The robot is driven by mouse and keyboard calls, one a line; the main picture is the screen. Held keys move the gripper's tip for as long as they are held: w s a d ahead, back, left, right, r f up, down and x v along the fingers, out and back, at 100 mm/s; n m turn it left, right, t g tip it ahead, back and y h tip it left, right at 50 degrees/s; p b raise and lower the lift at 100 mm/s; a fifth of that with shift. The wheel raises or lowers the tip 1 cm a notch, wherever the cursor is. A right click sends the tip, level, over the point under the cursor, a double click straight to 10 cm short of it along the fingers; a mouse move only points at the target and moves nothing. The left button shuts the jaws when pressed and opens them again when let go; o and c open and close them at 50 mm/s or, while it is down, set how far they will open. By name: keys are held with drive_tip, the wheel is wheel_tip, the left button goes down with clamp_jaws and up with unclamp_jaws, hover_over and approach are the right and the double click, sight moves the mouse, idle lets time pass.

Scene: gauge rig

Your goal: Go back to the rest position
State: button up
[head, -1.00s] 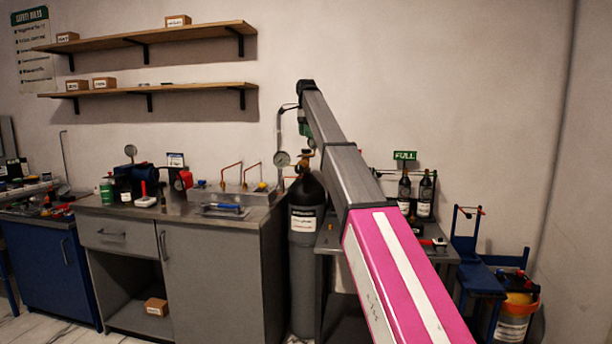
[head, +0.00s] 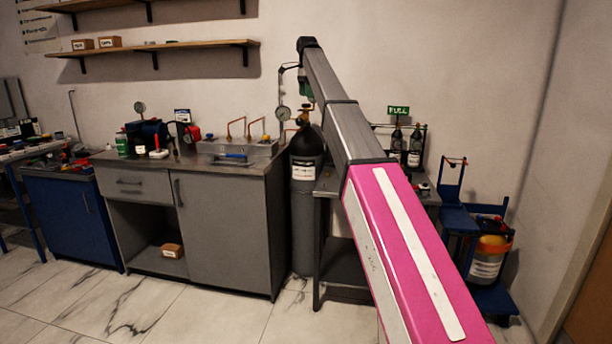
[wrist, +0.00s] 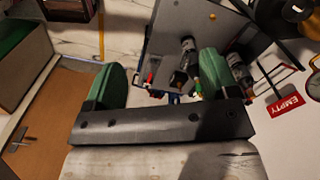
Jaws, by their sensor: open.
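My arm, grey with a pink section, reaches up and away from the camera across the middle of the head view. My gripper hangs at its far end, where a green part (head: 306,85) shows in front of the wall. In the wrist view my gripper (wrist: 160,82) has its two green fingers wide apart. Nothing is held between them. Dark bottles (wrist: 186,60) show beyond the fingers, apart from them.
A grey gas cylinder (head: 305,205) stands between the grey cabinet (head: 222,235) and a dark table, partly behind my arm. A gauge (head: 284,113) is near my gripper. A blue trolley (head: 458,215) stands at right. Tiled floor is clear in front of the cabinet. A red EMPTY sign (wrist: 286,106) shows too.

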drive_tip(key=s+d+f+n, duration=0.25)
drive_tip(key=s+f, duration=0.25)
drive_tip(key=f, duration=0.8)
drive_tip(key=s+d+f+n, duration=0.2)
drive_tip(key=s+d+f, duration=0.25)
drive_tip(key=f, duration=0.85)
drive_tip(key=s+d+f+n, duration=0.25)
drive_tip(key=s+f, duration=0.35)
drive_tip(key=f, duration=0.8)
drive_tip(key=s+d+f+n, duration=0.3)
drive_tip(key=s+d+f, duration=0.1)
drive_tip(key=s+f, duration=0.8)
drive_tip(key=s+d+f+n, duration=0.4)
drive_tip(key=s+f, duration=0.8)
drive_tip(key=s, duration=0.5)
drive_tip(key=shift+s+d+n, duration=0.3)
drive_tip(key=shift+s+d, duration=0.05)
drive_tip(key=shift+d, duration=0.2)
